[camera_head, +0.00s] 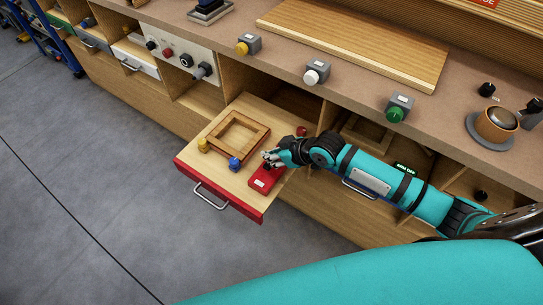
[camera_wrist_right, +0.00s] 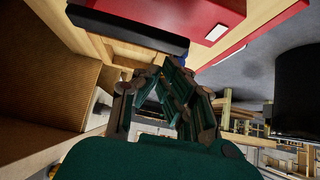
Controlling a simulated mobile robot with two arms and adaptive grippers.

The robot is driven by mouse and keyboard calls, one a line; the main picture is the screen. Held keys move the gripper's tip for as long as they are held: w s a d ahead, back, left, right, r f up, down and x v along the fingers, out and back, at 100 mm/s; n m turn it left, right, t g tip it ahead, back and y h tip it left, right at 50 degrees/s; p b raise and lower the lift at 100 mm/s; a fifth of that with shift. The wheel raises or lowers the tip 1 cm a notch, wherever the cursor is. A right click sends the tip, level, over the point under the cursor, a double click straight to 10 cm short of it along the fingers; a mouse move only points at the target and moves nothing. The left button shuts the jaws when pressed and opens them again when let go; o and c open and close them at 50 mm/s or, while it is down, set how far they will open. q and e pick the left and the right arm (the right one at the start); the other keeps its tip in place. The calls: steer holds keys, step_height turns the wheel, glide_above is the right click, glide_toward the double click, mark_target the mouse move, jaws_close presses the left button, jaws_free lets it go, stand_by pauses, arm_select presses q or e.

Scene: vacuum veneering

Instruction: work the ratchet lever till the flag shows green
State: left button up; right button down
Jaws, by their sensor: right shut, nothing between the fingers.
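A small red box (camera_head: 264,180) with a pale label stands in the open red-fronted drawer (camera_head: 215,192). A black part on its top may be the ratchet lever, but my right gripper (camera_head: 270,160) partly covers it. The right gripper is shut with nothing between its fingers, at the far end of the red box. In the right wrist view, the gripper (camera_wrist_right: 170,85) is close below a black bar (camera_wrist_right: 125,30) beside the red box (camera_wrist_right: 185,14). I cannot tell whether they touch. I cannot make out a green flag. My left gripper is not in view.
In the drawer are a wooden frame (camera_head: 235,131), a yellow piece (camera_head: 203,145), a blue piece (camera_head: 234,164) and a red knob (camera_head: 301,131). Above, the bench (camera_head: 360,90) carries yellow, white and green buttons and a long board (camera_head: 350,38). Open floor (camera_head: 80,190) lies left.

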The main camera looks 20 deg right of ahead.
steer(key=shift+f, duration=0.45)
